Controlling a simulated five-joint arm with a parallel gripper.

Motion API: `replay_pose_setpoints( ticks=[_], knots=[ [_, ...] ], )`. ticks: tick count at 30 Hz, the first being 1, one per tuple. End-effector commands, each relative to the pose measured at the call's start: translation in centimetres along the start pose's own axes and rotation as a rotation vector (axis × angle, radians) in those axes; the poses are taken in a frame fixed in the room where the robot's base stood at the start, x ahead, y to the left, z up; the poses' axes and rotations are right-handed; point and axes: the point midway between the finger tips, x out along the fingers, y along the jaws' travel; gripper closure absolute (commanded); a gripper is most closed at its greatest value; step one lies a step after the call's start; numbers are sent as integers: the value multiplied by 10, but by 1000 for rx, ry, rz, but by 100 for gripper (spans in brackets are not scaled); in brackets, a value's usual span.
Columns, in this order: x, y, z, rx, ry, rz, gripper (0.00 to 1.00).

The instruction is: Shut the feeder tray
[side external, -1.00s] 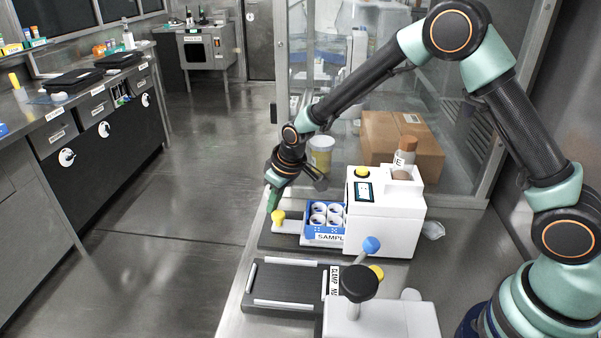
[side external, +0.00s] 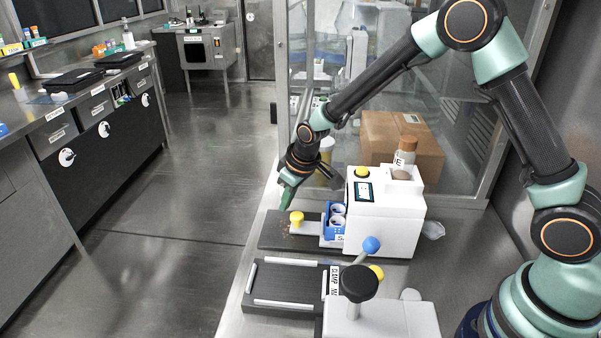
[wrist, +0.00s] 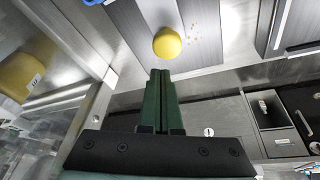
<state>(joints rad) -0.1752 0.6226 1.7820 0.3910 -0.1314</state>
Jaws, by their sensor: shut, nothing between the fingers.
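The feeder tray (side external: 325,228) is a blue tray with white round cups in it, on a dark rail at the left of the white feeder machine (side external: 385,222). Part of it is inside the machine. Its yellow knob (side external: 297,218) sticks out on the left; it also shows in the wrist view (wrist: 167,43). My gripper (side external: 288,194) is shut and empty, with green fingers pointing down at the outer side of the knob. In the wrist view the fingertips (wrist: 160,74) are just short of the knob. I cannot tell whether they touch it.
A second dark plate with white rails (side external: 285,284) lies in front, beside a white device with a black knob (side external: 360,284) and a blue-ended lever (side external: 371,245). A brown box (side external: 400,143) stands behind the machine. The bench ends at the left.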

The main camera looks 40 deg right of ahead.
Motion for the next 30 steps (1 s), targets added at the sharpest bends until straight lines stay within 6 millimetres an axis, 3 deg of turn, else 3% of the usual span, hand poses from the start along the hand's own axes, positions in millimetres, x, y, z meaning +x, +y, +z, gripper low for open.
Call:
replay_pose_setpoints(
  ticks=[7,21,26,27,30],
  knots=[
    [2,0,-26,0,2,-2,100],
    [-72,4,-24,0,4,1,100],
    [-89,4,-24,-1,3,1,100],
    [-91,4,-24,-1,2,1,96],
    [-95,4,-23,-17,-5,0,58]
  ],
)
